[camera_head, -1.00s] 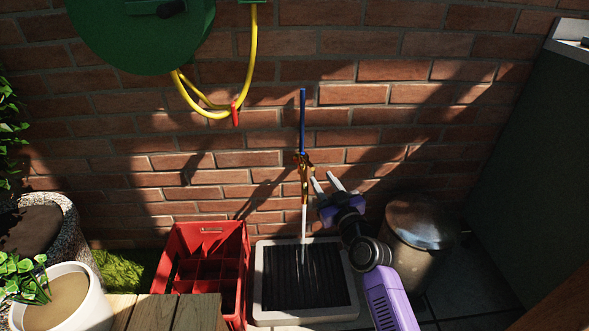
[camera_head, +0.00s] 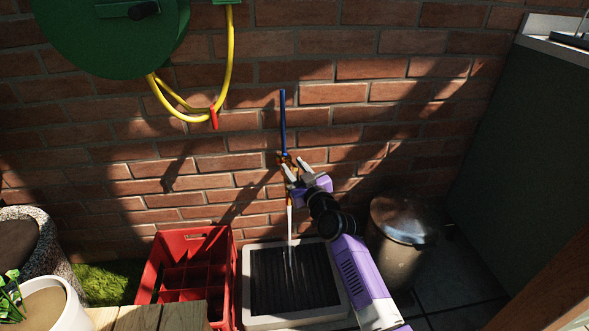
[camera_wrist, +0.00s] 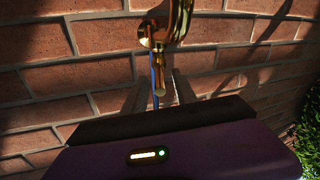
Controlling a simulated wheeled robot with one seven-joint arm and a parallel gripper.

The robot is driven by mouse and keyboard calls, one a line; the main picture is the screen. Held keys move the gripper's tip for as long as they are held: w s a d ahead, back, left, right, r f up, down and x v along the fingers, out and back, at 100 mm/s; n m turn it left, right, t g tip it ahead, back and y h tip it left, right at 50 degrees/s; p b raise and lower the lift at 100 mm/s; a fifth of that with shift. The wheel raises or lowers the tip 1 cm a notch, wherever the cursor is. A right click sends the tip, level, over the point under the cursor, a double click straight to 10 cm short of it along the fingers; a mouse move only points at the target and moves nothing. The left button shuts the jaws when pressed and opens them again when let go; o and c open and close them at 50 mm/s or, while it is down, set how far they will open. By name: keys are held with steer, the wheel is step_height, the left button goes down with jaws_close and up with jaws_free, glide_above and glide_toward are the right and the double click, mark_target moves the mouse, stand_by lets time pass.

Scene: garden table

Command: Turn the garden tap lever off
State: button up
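The brass garden tap (camera_head: 285,160) is on the brick wall, with a thin blue upright piece (camera_head: 283,120) rising above it. I cannot tell if this is the lever or a pipe. White water (camera_head: 290,222) runs down from the tap. My gripper (camera_head: 296,167) is at the tap, its fingers apart. In the wrist view the brass tap (camera_wrist: 170,27) is above the gripper (camera_wrist: 160,92), and the blue piece (camera_wrist: 156,75) shows between the two fingers. No finger contact can be made out, and part of the tap is hidden behind the fingers.
A grey-rimmed drain (camera_head: 247,300) lies below the tap. A red crate (camera_head: 160,265) stands to its left and a metal bin (camera_head: 400,220) to its right. A green hose reel (camera_head: 110,45) with a yellow hose (camera_head: 228,60) hangs at the upper left.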

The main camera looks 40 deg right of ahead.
jaws_close()
stand_by(1.4)
